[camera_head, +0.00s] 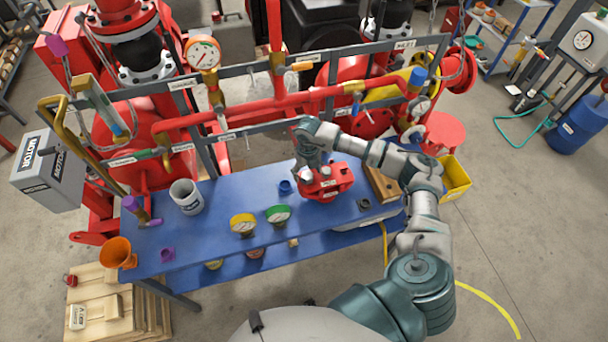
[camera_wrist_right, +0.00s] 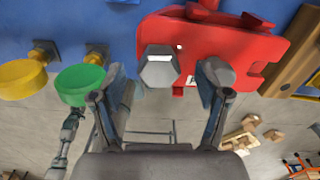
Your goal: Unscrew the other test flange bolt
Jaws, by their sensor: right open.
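The red test flange block (camera_head: 335,186) sits on the blue bench toward its right side. In the right wrist view the red block (camera_wrist_right: 225,42) fills the upper right. A grey hexagonal bolt head (camera_wrist_right: 158,68) stands at its left part, facing the camera. My right gripper (camera_head: 310,172) is over the left part of the block. In the right wrist view its two fingers (camera_wrist_right: 163,78) are open, one on each side of the bolt head, with visible gaps; nothing is held. The bolt's shank is hidden.
A blue ring-like part (camera_head: 286,187) lies close by. Red pipes (camera_head: 255,106) run behind the bench. A wooden block (camera_head: 382,186) is at right.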

